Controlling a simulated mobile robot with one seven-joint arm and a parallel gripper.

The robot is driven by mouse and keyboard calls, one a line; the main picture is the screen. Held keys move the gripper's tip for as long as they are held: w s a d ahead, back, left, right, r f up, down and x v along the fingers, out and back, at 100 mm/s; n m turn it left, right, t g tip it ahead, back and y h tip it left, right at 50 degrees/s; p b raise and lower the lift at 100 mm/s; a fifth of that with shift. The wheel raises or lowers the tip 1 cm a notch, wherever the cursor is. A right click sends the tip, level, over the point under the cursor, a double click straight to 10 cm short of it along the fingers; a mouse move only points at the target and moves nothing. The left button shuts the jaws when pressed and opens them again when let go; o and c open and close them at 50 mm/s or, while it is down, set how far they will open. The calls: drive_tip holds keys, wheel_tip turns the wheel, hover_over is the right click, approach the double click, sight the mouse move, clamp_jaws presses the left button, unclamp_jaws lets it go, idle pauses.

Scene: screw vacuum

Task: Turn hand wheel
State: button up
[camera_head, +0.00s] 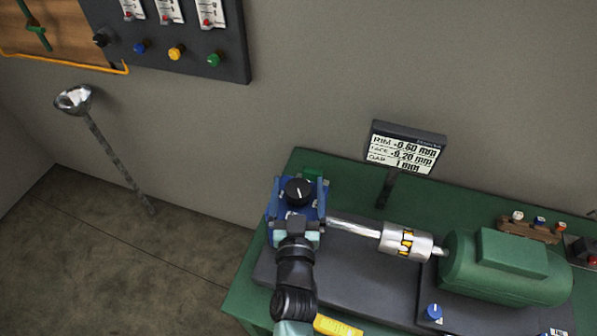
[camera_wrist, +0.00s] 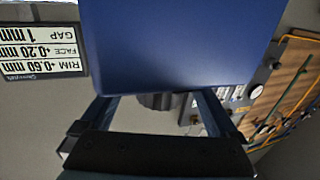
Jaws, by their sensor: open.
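A black round knob (camera_head: 298,190) with a white pointer line sits at a blue block (camera_head: 283,237) on the green table. It is the likely hand wheel; no spoked wheel shows clearly. My gripper (camera_head: 299,184) is open, with one blue finger on each side of the knob. In the wrist view, the fingers of my gripper (camera_wrist: 155,101) spread beside a dark round part (camera_wrist: 160,101), partly hidden by the large blue block (camera_wrist: 180,45). I cannot tell whether the fingers touch the knob.
A shaft with a silver coupling (camera_head: 405,242) runs right to a green motor (camera_head: 505,268). A display (camera_head: 405,148) stands behind the shaft. A blue knob (camera_head: 433,312) is at the front. A control panel (camera_head: 232,45) hangs on the wall. The floor at left is mostly free.

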sight(298, 179)
drive_tip(key=shift+w, duration=1.7)
drive_tip(key=shift+c, duration=0.2)
drive_tip(key=c, duration=1.3)
drive_tip(key=shift+p, duration=0.3)
drive_tip(key=shift+r+h+p, duration=0.2)
drive_tip(key=shift+h+p, duration=0.1)
drive_tip(key=shift+p, duration=0.65)
